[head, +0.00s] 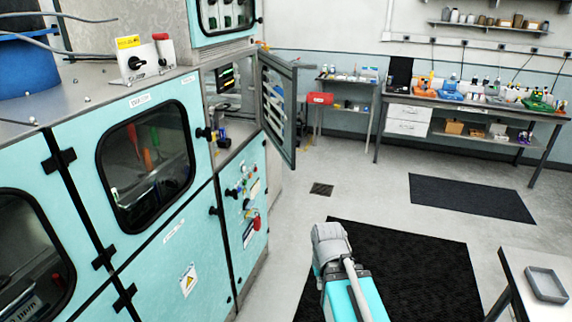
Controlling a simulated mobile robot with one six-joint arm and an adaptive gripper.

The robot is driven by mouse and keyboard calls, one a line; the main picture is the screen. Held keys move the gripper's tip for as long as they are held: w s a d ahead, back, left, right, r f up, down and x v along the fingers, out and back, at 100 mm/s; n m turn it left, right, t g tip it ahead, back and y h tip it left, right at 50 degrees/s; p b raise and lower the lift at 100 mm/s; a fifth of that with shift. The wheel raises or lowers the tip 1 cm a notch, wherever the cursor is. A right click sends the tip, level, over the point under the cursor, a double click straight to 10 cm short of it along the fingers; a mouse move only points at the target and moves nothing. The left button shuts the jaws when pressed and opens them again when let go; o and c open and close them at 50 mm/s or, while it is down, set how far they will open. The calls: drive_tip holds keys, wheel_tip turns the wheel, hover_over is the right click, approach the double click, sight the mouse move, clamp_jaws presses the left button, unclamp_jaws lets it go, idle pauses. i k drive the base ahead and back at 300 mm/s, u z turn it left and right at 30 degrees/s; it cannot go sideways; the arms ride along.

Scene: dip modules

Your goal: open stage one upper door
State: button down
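A teal machine with several doors fills the left of the head view. An upper door with a dark rounded window (148,165) is shut. Its label (140,100) is too small to read, so I cannot tell which stage it is. To its right, a framed door (278,108) stands swung open towards the right, showing shelves and parts inside its compartment (222,100). Another windowed door (30,262) at the lower left is shut. A grey and teal part of my arm shows at the bottom centre, well right of the machine. My gripper is not in view.
A control panel (243,205) with buttons is below the open door. Black mats (400,270) lie on the floor. A bench (455,103) stands at the back right, and a table with a grey tray (547,284) is at the lower right. The floor between is clear.

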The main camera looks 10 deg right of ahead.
sight(288, 73)
drive_tip(key=z, duration=0.75)
drive_tip(key=i, duration=1)
drive_tip(key=u, duration=0.05)
